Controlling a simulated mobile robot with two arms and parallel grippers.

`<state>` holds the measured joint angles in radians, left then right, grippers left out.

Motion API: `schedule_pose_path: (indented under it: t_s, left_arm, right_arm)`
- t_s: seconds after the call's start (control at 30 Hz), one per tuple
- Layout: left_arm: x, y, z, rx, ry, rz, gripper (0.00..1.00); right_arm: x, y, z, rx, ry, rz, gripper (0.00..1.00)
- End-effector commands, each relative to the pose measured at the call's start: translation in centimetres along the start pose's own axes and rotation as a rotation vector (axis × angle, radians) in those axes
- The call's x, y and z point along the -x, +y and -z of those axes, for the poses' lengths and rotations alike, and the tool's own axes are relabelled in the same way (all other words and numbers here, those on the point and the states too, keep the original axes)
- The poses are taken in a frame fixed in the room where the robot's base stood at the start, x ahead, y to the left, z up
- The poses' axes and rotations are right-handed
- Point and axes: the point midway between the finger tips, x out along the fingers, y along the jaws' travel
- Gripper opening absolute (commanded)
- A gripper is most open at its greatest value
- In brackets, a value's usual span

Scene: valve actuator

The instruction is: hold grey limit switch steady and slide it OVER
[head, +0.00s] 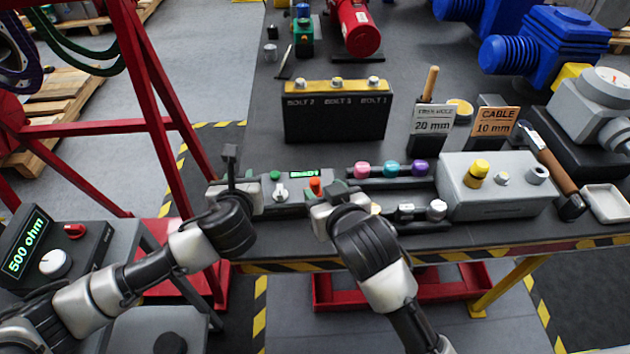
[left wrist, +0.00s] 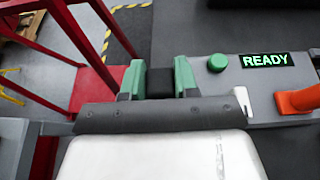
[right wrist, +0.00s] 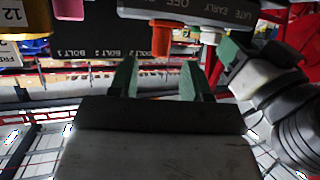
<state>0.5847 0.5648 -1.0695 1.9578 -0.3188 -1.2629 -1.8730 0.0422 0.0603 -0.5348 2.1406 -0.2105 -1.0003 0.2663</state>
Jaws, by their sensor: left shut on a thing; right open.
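A long grey unit (head: 292,208) lies along the table's front edge, with a green button, a lit READY display, a pale knob and an orange knob (head: 315,186). No label shows which part is the limit switch. My left gripper (head: 232,188) is at the unit's left end, shut on a black upright block (left wrist: 160,83) between its green fingers. My right gripper (head: 325,200) is open and empty at the unit's front, close to the orange knob. In the right wrist view its fingers stand apart, near the orange knob (right wrist: 161,38); contact is not clear.
Pink, teal and purple knobs (head: 391,169) sit to the right, beside a grey box (head: 495,200) with a yellow knob. A black bolt holder (head: 335,120) and 20 mm and 10 mm card stands (head: 432,127) are behind. A red frame (head: 150,90) stands left of the table.

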Motion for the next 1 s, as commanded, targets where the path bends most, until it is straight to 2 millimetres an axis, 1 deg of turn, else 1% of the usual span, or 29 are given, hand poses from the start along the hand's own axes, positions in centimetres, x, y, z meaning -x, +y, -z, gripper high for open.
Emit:
schedule_pose_path:
  t_s: [0.03, 0.2, 0.3, 0.43, 0.7, 0.77, 1.0]
  left_arm:
    - [0.0, -0.1, 0.9, -0.005, 0.019, 0.001, 0.00]
    - [0.0, -0.1, 0.9, -0.005, 0.019, 0.001, 0.00]
    - [0.0, -0.1, 0.9, -0.005, 0.019, 0.001, 0.00]
    - [0.0, -0.1, 0.9, -0.005, 0.019, 0.001, 0.00]
    - [0.0, -0.1, 0.9, -0.005, 0.019, 0.001, 0.00]
    - [0.0, -0.1, 0.9, -0.005, 0.019, 0.001, 0.00]
    - [0.0, -0.1, 0.9, -0.005, 0.019, 0.001, 0.00]
  right_arm:
    - [-1.1, 0.0, 0.0, 0.001, 0.000, 0.000, 0.48]
    - [-3.8, 0.0, -0.1, -0.001, -0.001, 0.000, 0.48]
    - [-4.8, 0.0, -0.1, -0.001, 0.000, 0.000, 0.48]
    - [-5.4, 0.0, -0.1, -0.002, 0.000, 0.001, 0.48]
    - [-5.5, 0.0, -0.1, -0.002, 0.000, 0.001, 0.48]
    - [-5.5, 0.0, -0.1, -0.002, 0.000, 0.001, 0.39]
    - [-5.5, 0.0, -0.1, -0.002, 0.000, 0.001, 0.02]
